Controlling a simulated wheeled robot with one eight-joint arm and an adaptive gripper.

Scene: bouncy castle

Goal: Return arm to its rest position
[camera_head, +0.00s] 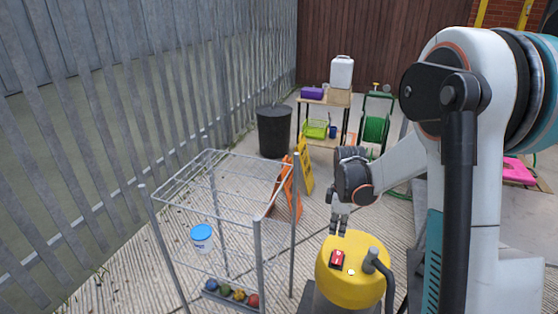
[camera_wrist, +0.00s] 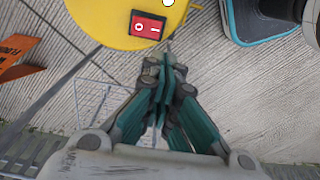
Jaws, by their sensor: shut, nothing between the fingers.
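My gripper (camera_head: 340,228) hangs from my arm at the middle right of the head view, just above and behind the yellow blower (camera_head: 343,262) with its red switch (camera_head: 337,259). In the wrist view my gripper (camera_wrist: 166,62) has its fingers together with nothing between them. The yellow blower (camera_wrist: 112,20) and its red rocker switch (camera_wrist: 148,25) show at the top of the wrist view, ahead of the fingertips. The fingers look apart from the switch.
A wire ball rack (camera_head: 222,168) with several coloured balls low down and a blue-lidded tub (camera_head: 201,238) stands at left. Beyond are a yellow sign (camera_head: 305,165), a black bin (camera_head: 274,132) and a wooden shelf (camera_head: 323,99). A metal fence (camera_head: 130,110) runs along the left.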

